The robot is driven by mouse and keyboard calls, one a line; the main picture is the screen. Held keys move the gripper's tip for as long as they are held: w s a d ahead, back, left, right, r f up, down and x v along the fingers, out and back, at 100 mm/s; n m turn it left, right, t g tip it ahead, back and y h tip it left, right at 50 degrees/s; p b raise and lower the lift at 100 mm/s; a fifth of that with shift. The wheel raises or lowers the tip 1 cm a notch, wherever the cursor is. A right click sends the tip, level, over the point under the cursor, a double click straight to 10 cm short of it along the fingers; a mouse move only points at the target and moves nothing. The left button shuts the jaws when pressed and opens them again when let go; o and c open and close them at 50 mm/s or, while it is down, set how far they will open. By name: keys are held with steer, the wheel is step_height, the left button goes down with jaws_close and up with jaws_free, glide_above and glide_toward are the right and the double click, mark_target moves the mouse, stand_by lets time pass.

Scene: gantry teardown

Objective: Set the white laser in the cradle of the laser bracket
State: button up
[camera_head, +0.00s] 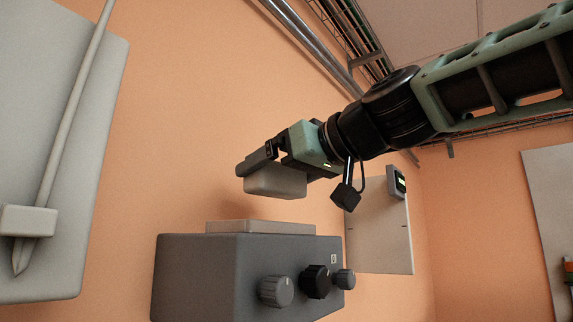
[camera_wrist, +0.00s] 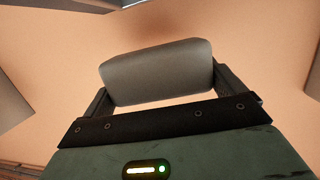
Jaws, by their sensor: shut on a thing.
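My gripper (camera_head: 258,168) is shut on a pale, rounded block, which looks like the white laser (camera_head: 275,183). In the wrist view the laser (camera_wrist: 158,70) lies crosswise between the two fingers of my gripper (camera_wrist: 162,88). In the head view it hangs in the air, apart from and above a dark grey box with knobs. I cannot make out the laser bracket or its cradle for certain in either view. The laser's upper side is partly hidden by my gripper in the head view.
The dark grey box (camera_head: 210,275) has several knobs on its front and a pale slab (camera_head: 260,227) on top. A large pale panel (camera_head: 60,120) with a slanted rod stands at left. A pale board (camera_head: 378,235) is on the orange wall behind. Pipes and cable trays run overhead.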

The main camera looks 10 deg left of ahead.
mark_target(271, 188)
steer(key=s, duration=0.1)
steer(key=s+g, duration=0.1)
steer(key=s+a+r+n, duration=0.1)
steer(key=shift+s+y, duration=0.3)
steer(key=shift+y, duration=0.1)
steer(key=shift+f+b, duration=1.4)
steer(key=shift+f, duration=0.7)
steer(key=shift+d+g+b, duration=0.25)
steer(key=shift+g+b, duration=0.05)
steer(key=shift+f+b, duration=1)
steer(key=shift+b, duration=0.2)
steer(key=shift+f+b, duration=0.35)
steer(key=shift+b, duration=0.15)
steer(key=o, duration=0.7)
steer(key=shift+s+d, duration=0.1)
steer(key=shift+d, duration=0.05)
